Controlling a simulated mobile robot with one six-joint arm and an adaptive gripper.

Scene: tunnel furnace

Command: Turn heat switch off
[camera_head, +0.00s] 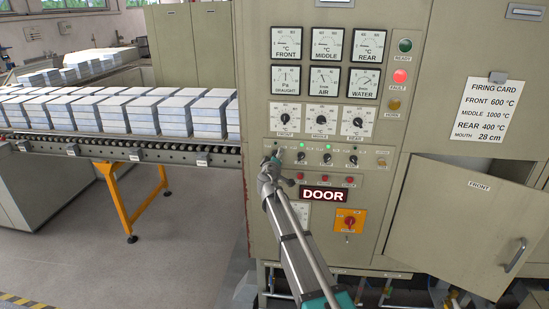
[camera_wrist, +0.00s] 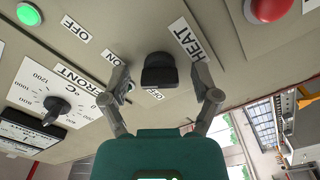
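The heat switch is a black knob (camera_wrist: 159,71) on the beige panel, beside a white HEAT label (camera_wrist: 190,40) in the wrist view. My gripper (camera_wrist: 165,82) is open, with one finger on each side of the knob and a visible gap to it on both sides. In the head view my gripper (camera_head: 273,160) is at the left end of the switch row, close to the panel, and largely hides that switch. ON and OFF (camera_wrist: 75,28) labels are near the knob; its exact pointing direction is hard to tell.
A FRONT dial (camera_wrist: 57,108) is left of my gripper in the wrist view. In the head view, green lamps (camera_head: 303,146), small knobs, a DOOR sign (camera_head: 323,195) and an orange rotary switch (camera_head: 349,221) are close by. A cabinet door (camera_head: 460,225) stands open at the right.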

